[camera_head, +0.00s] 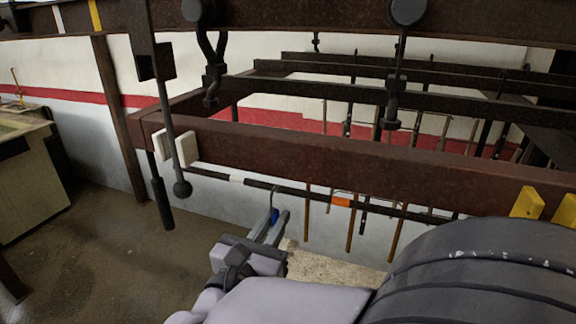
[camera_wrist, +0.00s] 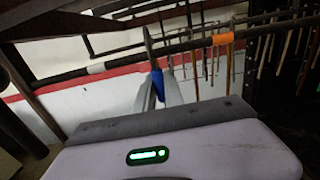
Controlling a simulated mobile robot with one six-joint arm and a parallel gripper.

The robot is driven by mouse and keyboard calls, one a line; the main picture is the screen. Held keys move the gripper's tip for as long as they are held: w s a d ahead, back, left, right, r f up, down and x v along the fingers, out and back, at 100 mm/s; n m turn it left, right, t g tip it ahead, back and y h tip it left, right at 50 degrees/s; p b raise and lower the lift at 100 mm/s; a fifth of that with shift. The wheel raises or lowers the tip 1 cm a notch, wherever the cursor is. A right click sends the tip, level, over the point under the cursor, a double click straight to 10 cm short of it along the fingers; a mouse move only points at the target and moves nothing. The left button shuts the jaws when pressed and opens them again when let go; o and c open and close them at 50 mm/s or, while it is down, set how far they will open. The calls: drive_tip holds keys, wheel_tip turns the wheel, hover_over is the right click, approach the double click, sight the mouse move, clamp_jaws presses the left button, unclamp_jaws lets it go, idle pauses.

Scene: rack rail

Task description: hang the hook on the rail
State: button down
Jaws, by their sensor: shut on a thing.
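The rail (camera_head: 300,193) is a thin dark bar with a white band and an orange band, running below a thick rusty beam. It also crosses the upper wrist view (camera_wrist: 125,58). My gripper (camera_head: 277,228) is shut on the hook (camera_head: 275,215), which has a blue grip and a thin grey upper part. In the wrist view, the hook (camera_wrist: 157,87) stands upright between the fingers (camera_wrist: 159,95). Its grey top overlaps the rail between the white and orange bands. I cannot tell whether it touches the rail or is over it.
The rusty beam (camera_head: 350,160) crosses above the rail, with white blocks (camera_head: 187,149) and yellow blocks (camera_head: 527,203) on it. A dark rod with a ball end (camera_head: 182,188) hangs at left. Several thin rods hang behind the rail. Open floor (camera_head: 90,250) lies at left.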

drive_tip(key=shift+w+d+f+b, duration=0.35)
drive_tip(key=shift+w+b, duration=0.05)
drive_tip(key=shift+w, duration=0.45)
drive_tip(key=shift+w+d+f+b, duration=0.35)
drive_tip(key=shift+w+b, duration=0.1)
drive_tip(key=shift+w, duration=0.4)
drive_tip(key=shift+w+d+f+b, duration=0.3)
drive_tip(key=shift+w+f+b, duration=0.1)
drive_tip(key=shift+w, duration=0.45)
drive_tip(key=shift+f, duration=0.2)
drive_tip(key=c, duration=1.4)
unclamp_jaws()
drive_tip(key=shift+o, duration=0.2)
drive_tip(key=p+v, duration=0.2)
drive_tip(key=v, duration=1.5)
drive_tip(key=shift+s, duration=0.25)
